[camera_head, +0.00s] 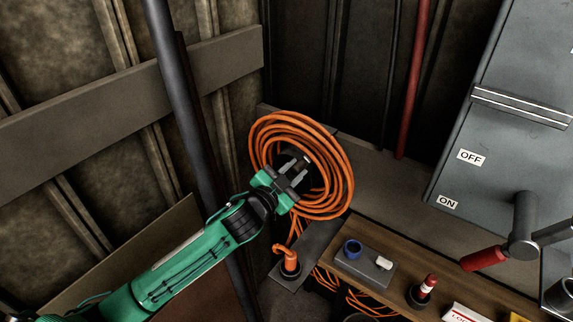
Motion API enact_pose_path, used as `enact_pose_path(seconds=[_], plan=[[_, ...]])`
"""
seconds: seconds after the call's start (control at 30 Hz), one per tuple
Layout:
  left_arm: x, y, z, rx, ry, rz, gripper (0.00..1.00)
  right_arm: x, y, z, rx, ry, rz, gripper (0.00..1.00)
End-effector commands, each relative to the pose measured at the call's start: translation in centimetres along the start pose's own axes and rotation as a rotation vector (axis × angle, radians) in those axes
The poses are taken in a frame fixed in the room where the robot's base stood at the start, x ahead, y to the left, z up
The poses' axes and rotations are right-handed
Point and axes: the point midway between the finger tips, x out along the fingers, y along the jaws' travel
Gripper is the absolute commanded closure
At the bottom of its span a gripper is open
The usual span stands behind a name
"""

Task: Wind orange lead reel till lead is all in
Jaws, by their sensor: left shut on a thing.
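The orange lead reel (338,160) stands against the far wall, with many turns of orange lead coiled round it. My left gripper (300,170) is at the middle of the coil, shut on a part near the reel's hub; the fingers largely hide that part. Lead hangs below the reel, and an orange bent end (286,258) stands in a dark round socket on a grey plate. More loose orange lead (362,302) lies under the shelf. My right gripper is not in view.
A grey switch box (500,110) with a red-handled lever (484,259) stands right. A dark post (190,110) rises at left.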

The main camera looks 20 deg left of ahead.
Motion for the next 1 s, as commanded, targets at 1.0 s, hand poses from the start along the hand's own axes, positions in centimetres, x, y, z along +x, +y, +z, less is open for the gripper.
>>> enact_pose_path(seconds=[1.0], plan=[[0.0,7.3,3.6,0.892,0.000,0.002,1.00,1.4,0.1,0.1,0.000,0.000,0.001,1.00]])
